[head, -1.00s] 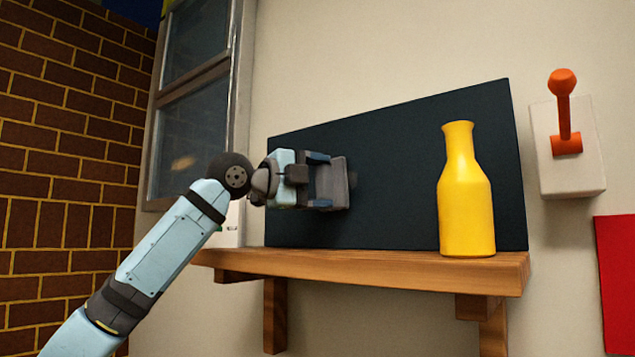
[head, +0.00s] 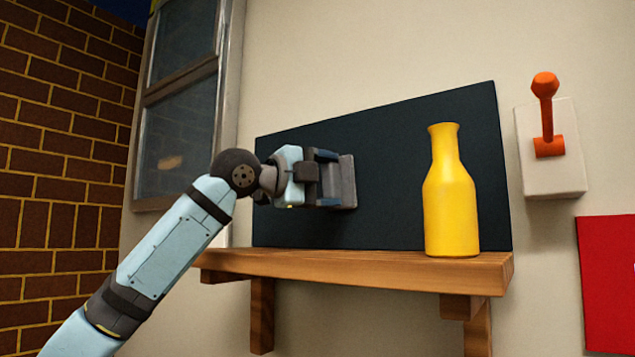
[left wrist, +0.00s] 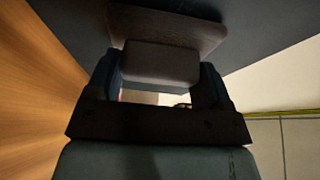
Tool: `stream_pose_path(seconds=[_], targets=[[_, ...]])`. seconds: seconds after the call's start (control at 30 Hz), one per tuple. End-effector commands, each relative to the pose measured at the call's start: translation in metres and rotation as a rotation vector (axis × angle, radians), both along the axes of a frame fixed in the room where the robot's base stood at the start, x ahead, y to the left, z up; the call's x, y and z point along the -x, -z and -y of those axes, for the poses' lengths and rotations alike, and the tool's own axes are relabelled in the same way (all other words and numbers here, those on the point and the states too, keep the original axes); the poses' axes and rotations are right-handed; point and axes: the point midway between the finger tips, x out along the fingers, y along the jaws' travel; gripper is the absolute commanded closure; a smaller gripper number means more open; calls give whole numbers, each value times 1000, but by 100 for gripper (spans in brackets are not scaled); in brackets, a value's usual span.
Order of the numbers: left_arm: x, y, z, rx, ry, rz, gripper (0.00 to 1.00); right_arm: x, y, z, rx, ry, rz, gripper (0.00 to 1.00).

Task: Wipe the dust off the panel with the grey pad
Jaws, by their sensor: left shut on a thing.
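The dark panel (head: 400,150) stands upright against the wall, on the wooden shelf. My left gripper (head: 328,178) is in front of its left half, shut on the grey pad (head: 348,182). The pad's flat face is turned to the panel; whether it touches is hard to tell. In the left wrist view the pad's block (left wrist: 160,64) sits between the two fingers, with its wider plate beyond, close to the panel (left wrist: 270,40). I cannot make out dust on the visible panel; the part behind the pad is hidden. My right gripper is not in view.
A yellow bottle (head: 451,200) stands on the wooden shelf (head: 370,268) in front of the panel's right part. A lever switch (head: 548,145) with an orange handle is on the wall at right, above a red board (head: 608,285). A window (head: 180,120) is at left.

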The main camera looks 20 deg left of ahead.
Motion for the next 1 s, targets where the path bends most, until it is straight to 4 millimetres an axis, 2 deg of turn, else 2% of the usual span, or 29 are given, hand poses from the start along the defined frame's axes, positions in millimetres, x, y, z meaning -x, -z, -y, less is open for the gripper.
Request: stream_pose_path(seconds=[0.17, 0.63, 1.0], targets=[[-3, 0, 1, 1, 0, 0, 45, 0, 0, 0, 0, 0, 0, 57], [-19, 0, -33, 1, -2, -1, 45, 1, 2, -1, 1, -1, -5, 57], [-20, 1, -36, 0, -3, 0, 45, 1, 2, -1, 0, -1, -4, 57]])
